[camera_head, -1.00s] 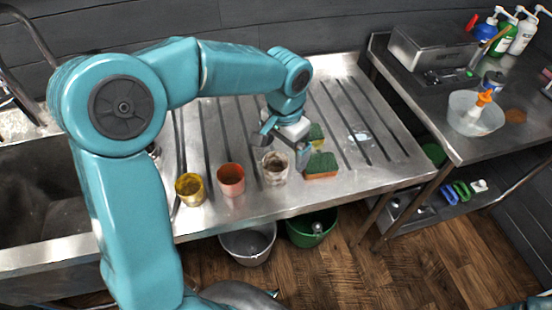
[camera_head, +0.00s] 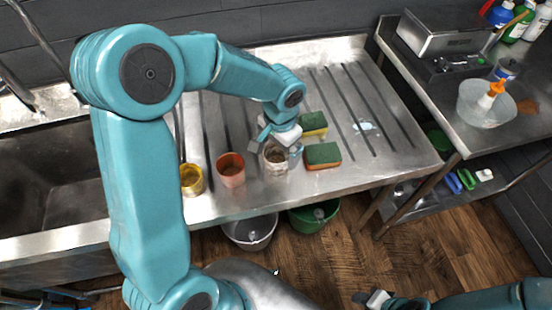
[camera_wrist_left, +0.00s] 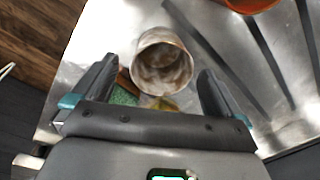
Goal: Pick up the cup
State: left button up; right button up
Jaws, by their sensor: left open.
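Three cups stand in a row on the ribbed steel drainboard: a yellow one (camera_head: 192,180), an orange one (camera_head: 231,170) and a whitish, brown-stained one (camera_head: 275,162). My left gripper (camera_head: 278,147) is open at the whitish cup, its fingers apart over the rim area. In the left wrist view the whitish cup (camera_wrist_left: 162,62) is upright in the gap between the two open fingers (camera_wrist_left: 157,72); I cannot tell whether either touches it. My right gripper (camera_head: 375,299) shows small at the bottom edge; its jaws are unclear.
The sink (camera_head: 50,180) is at left. A grey bucket (camera_head: 250,230) and a green bucket (camera_head: 314,216) stand below the front edge.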

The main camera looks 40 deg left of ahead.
aim_at(278, 157)
pick_arm(q)
jog(key=f, duration=0.4)
jog(key=shift+w+a+f+p, duration=0.15)
jog(key=shift+w+p, duration=0.05)
jog(key=shift+p, duration=0.1)
jog(key=shift+s+a+f, duration=0.1)
jog(key=shift+s+f, duration=0.05)
jog(key=shift+f, duration=0.2)
jog(key=shift+w+f, duration=0.1)
jog(key=shift+w, duration=0.15)
jog(key=shift+s, duration=0.2)
jog(key=c, duration=1)
jog(key=shift+w, duration=0.2)
